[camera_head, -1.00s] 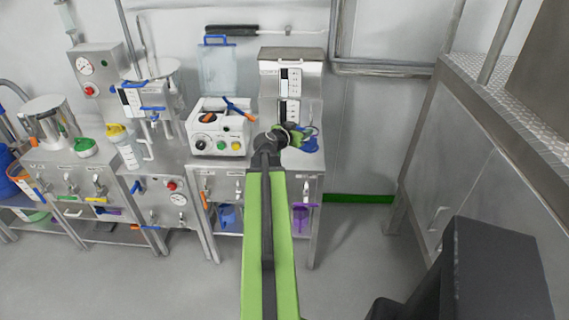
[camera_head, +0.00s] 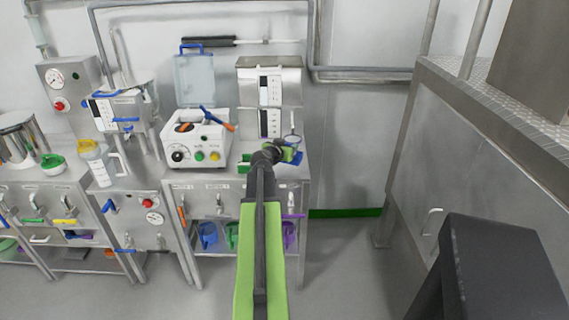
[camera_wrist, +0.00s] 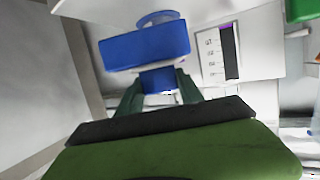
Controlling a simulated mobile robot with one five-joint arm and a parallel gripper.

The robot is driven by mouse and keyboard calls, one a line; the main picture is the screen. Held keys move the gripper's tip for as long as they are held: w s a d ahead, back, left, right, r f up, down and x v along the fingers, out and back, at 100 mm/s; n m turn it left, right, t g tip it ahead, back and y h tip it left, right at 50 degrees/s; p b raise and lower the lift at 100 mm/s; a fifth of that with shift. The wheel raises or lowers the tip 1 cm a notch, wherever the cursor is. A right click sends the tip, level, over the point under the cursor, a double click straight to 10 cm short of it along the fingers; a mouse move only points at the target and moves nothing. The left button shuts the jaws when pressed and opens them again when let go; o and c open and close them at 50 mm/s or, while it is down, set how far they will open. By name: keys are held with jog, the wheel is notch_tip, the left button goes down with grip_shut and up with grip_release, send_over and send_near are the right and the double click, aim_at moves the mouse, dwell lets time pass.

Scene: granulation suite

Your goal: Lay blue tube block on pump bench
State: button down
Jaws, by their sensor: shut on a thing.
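My gripper (camera_wrist: 160,88) is shut on the blue tube block (camera_wrist: 145,46), which sticks out beyond the fingertips in the wrist view. My wrist hides most of the block there. I cannot tell whether the block touches the bench top.
A white pump box (camera_head: 195,150) stands on the bench, left of my gripper. A steel cabinet with a display (camera_head: 270,95) stands behind. A green object (camera_head: 243,163) lies left of my wrist. A steel platform (camera_head: 455,150) rises at the right, with floor between.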

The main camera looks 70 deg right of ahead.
jog(key=shift+w+f, duration=0.2)
jog(key=shift+w, duration=0.2)
notch_tip(320, 180, down, 4)
jog(key=b, duration=0.4)
jog(key=shift+f, duration=0.25)
jog(key=shift+r, duration=0.3)
jog(key=shift+f, duration=0.2)
jog(key=c, duration=0.8)
grip_release()
jog(key=shift+o, duration=0.2)
jog(key=shift+r, duration=0.15)
